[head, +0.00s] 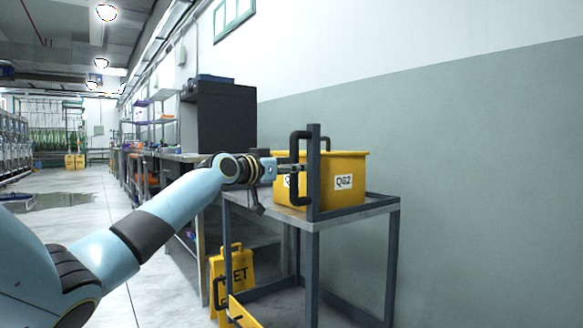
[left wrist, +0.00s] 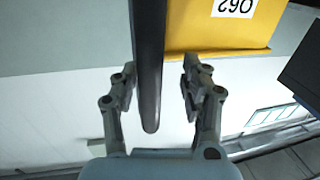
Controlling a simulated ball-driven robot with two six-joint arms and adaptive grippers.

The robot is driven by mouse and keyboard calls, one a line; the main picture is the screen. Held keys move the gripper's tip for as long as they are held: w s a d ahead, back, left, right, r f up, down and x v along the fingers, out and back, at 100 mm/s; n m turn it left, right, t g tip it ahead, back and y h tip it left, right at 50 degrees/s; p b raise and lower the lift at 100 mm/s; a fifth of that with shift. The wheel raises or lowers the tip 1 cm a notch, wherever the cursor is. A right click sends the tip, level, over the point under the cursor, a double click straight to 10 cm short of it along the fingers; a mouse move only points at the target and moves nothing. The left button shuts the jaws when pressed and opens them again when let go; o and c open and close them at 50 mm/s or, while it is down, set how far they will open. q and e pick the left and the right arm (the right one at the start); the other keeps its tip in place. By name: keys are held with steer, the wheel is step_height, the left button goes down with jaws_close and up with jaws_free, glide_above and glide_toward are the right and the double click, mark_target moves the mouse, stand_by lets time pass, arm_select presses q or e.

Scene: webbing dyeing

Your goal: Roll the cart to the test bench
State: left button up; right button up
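The cart has a dark metal frame and a grey top (head: 350,216), and stands at the right near the wall. A yellow bin (head: 345,165) labelled Q62 sits on it; the bin also shows in the left wrist view (left wrist: 205,30). A black upright handle (head: 294,150) is on the cart's near side. My left gripper (head: 293,170) is at this handle. In the left wrist view, the fingers (left wrist: 158,82) are open on either side of the dark handle bar (left wrist: 149,60), with a clear gap on the right. My right gripper is out of view.
A yellow WET sign (head: 232,275) stands on the floor left of the cart's legs. A long bench (head: 180,156) with a dark cabinet (head: 226,120) runs along the wall behind.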

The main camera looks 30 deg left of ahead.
arm_select(q)
steer(key=shift+d+r, duration=0.1)
steer(key=shift+d, duration=0.05)
steer(key=shift+s, duration=0.15)
steer(key=s+a, duration=0.1)
steer(key=s, duration=0.6)
steer(key=shift+a, duration=0.1)
